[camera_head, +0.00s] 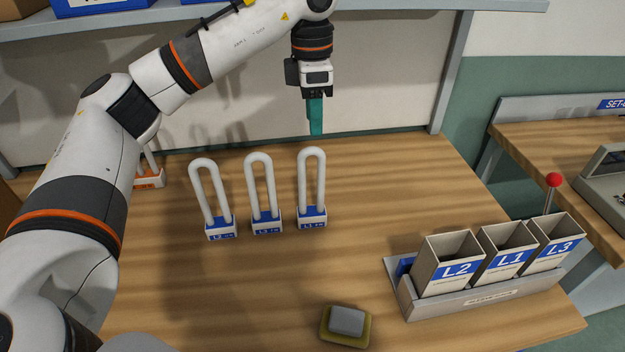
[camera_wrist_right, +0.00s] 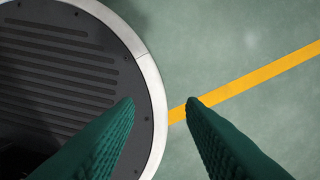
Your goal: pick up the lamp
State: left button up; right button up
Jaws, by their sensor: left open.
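Three white U-shaped lamps stand upright in a row on the wooden table: a left one (camera_head: 211,196), a middle one (camera_head: 262,191) and a right one (camera_head: 311,186). Another lamp with an orange-labelled base (camera_head: 148,179) is partly hidden behind my left arm. My left gripper (camera_head: 316,130) points down, open and empty, above and behind the right lamp; its teal fingers overlap in this view. In the right wrist view my right gripper (camera_wrist_right: 160,102) has its fingers apart with nothing between them.
A grey rack (camera_head: 490,297) at the right holds bins labelled L2 (camera_head: 447,262), L1 (camera_head: 505,250) and L3 (camera_head: 556,242). A grey block on a yellowish pad (camera_head: 346,325) lies at the front. The table's middle is clear. A shelf (camera_head: 400,12) runs above the back.

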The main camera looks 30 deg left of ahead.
aim_at(308, 159)
pick_arm(q)
jog(key=shift+a+r, duration=0.15)
jog(key=shift+a, duration=0.3)
notch_tip(308, 159, down, 6)
jog(key=shift+s+r+p, duration=0.15)
jog(key=shift+p, duration=0.55)
jog(key=shift+f, duration=0.65)
jog(key=f, duration=0.1)
jog(key=f+p, duration=0.1)
jog(key=f, duration=0.1)
jog(key=shift+s+a+f+p, duration=0.1)
jog(key=shift+s+f+p, duration=0.15)
jog(key=shift+p, duration=0.15)
jog(key=shift+f, duration=0.45)
jog(key=shift+w, duration=0.1)
pick_arm(e)
jog(key=r, duration=0.1)
jog(key=s+r, duration=0.2)
jog(key=shift+d, duration=0.25)
pick_arm(q)
jog(key=shift+c, duration=0.2)
grip_shut()
pick_arm(e)
jog(key=shift+s, duration=0.15)
